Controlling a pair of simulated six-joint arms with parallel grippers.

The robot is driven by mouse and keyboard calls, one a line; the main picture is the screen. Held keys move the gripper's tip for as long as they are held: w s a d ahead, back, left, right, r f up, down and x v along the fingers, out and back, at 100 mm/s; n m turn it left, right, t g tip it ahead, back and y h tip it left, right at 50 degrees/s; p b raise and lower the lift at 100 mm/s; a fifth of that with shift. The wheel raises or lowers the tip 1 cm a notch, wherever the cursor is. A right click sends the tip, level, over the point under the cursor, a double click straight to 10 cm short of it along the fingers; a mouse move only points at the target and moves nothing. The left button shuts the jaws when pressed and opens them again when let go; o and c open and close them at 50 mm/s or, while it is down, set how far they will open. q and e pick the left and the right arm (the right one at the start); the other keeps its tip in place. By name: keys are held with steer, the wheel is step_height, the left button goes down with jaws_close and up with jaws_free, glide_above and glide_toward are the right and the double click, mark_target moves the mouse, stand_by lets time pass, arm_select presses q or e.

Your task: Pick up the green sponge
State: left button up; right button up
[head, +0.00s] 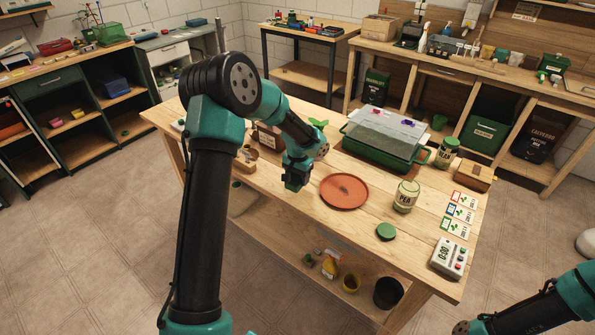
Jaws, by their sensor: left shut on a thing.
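My left gripper (296,176) points down over the front edge of the wooden table, left of the terracotta saucer. It is shut on a small dark green block, which looks like the green sponge (294,184). Only the block's lower part shows below the jaws; the rest is hidden by the gripper. I cannot tell whether it touches the table. My right gripper is not in view; only part of my right arm shows at the lower right.
The terracotta saucer (344,191) lies right of my left gripper. Behind it stands a green seedling tray with a clear cover (385,138). A pea jar (405,196), a green round lid (386,231) and a white timer (449,259) are to the right. The table's front edge is close.

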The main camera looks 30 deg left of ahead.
arm_select(q)
steer(key=s+d+r, duration=0.1)
steer(key=s+d, duration=0.4)
steer(key=s, duration=0.4)
steer(key=shift+d, duration=0.35)
steer(key=shift+s, duration=0.1)
steer(key=o, duration=0.4)
steer(key=c, duration=0.3)
steer(key=shift+c, duration=0.2)
